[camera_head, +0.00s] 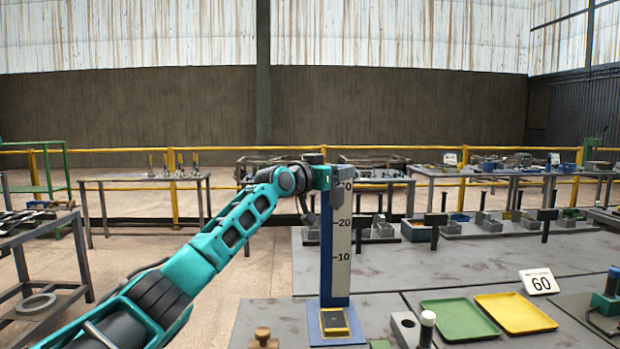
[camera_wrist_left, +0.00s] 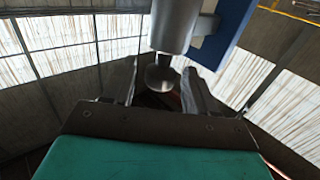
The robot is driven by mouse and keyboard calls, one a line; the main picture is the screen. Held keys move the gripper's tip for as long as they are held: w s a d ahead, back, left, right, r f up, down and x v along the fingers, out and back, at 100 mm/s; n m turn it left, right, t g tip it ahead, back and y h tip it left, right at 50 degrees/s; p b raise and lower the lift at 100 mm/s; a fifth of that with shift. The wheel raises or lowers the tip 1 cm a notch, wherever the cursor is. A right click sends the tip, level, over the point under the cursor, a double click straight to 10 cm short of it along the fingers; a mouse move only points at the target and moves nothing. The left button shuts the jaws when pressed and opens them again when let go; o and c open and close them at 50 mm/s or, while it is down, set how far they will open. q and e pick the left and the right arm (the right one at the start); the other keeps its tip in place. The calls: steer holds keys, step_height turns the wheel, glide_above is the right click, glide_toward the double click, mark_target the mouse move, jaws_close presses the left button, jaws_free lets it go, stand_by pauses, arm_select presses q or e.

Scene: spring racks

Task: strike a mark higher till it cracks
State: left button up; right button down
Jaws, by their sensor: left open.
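A blue upright post (camera_head: 326,250) with a white scale (camera_head: 342,250) stands on a blue base with a yellow-edged dark pad (camera_head: 334,321). My left gripper (camera_head: 338,186) is at the top of the post, partly hidden by my wrist. In the left wrist view my left gripper (camera_wrist_left: 161,88) is open, its fingers on either side of the rounded tip of a grey metal cylinder (camera_wrist_left: 172,27). I cannot tell whether they touch it. The blue post (camera_wrist_left: 226,40) is beside the cylinder. My right gripper is not in view.
A green tray (camera_head: 460,321), a yellow tray (camera_head: 515,313) and a "60" sign (camera_head: 540,282) are right of the post. A grey block (camera_head: 405,328) and a white-topped peg (camera_head: 427,322) stand nearer. A brass knob (camera_head: 263,337) is front left.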

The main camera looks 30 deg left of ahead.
arm_select(q)
steer(key=s+a+b, duration=0.1)
steer(key=s+b, duration=0.1)
steer(key=s, duration=0.8)
steer(key=shift+a, duration=0.2)
steer(key=shift+s, duration=0.1)
